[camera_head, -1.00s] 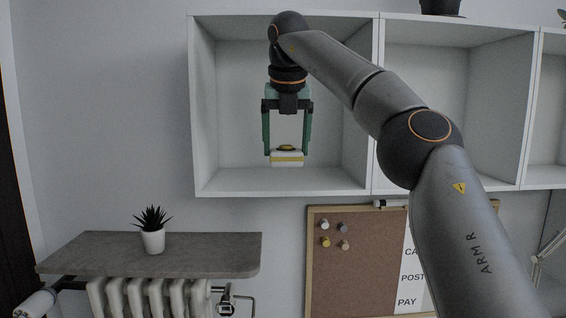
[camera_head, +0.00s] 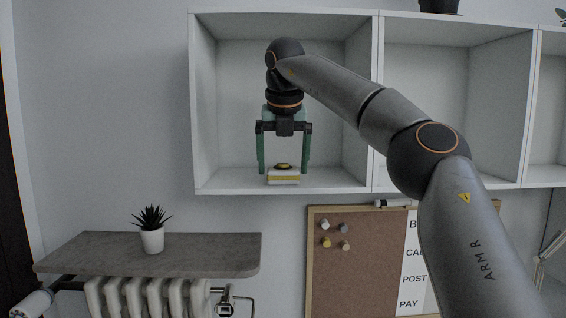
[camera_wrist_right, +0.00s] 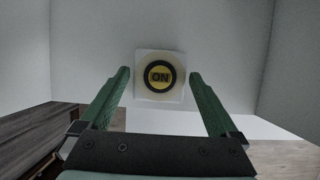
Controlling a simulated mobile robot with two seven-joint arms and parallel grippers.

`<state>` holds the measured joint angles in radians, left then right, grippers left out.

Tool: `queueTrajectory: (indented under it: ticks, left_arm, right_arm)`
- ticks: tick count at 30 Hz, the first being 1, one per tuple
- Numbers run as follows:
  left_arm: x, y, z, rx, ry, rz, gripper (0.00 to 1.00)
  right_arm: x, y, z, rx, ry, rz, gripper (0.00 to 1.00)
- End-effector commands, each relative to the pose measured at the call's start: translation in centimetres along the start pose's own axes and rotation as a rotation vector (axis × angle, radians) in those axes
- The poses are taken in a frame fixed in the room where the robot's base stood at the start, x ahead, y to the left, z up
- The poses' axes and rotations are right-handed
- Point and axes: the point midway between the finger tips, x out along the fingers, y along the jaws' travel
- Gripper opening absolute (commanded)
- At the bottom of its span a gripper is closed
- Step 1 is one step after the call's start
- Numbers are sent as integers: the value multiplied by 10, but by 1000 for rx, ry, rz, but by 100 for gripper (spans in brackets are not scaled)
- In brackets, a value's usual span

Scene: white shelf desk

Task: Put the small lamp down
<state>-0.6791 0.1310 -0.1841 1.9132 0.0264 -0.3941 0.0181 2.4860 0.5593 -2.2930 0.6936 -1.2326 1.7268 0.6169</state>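The small lamp (camera_head: 283,178) is a white block with a yellow band and a round yellow and black top. It rests on the floor of the left shelf compartment (camera_head: 214,181), near its front edge. In the right wrist view the lamp (camera_wrist_right: 160,92) shows its round top marked "ON". My right gripper (camera_head: 283,170) is open, with its green fingers on either side of the lamp and a gap to each side. In the right wrist view the open fingertips (camera_wrist_right: 160,76) also stand apart from the lamp. My left gripper is not in view.
The compartment's side walls and back enclose the gripper. A second compartment (camera_head: 455,100) on the right is empty. Below are a corkboard (camera_head: 345,280), a grey ledge (camera_head: 200,255) with a potted plant (camera_head: 152,235), and a radiator (camera_head: 150,297).

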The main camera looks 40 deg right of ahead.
Motion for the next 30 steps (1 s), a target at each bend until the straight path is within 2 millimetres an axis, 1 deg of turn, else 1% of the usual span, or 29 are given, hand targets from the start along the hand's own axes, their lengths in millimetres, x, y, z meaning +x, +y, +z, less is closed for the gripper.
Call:
queueTrajectory:
  ticks: [7,10,14,18,21,25,30]
  left_arm:
    - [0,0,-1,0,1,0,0]
    - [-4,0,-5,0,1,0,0]
    - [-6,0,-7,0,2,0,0]
    - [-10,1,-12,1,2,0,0]
    - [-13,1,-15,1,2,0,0]
    - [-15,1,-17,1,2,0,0]
    - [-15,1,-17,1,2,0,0]
  right_arm:
    - [-1,0,0,0,0,0,100]
    - [-6,0,2,0,-1,-1,100]
    - [-25,1,2,1,-2,1,100]
    - [-51,0,3,1,-1,0,100]
    - [-66,1,2,0,0,0,100]
    - [-76,0,2,0,1,-1,100]
    - [-78,0,1,0,2,-1,100]
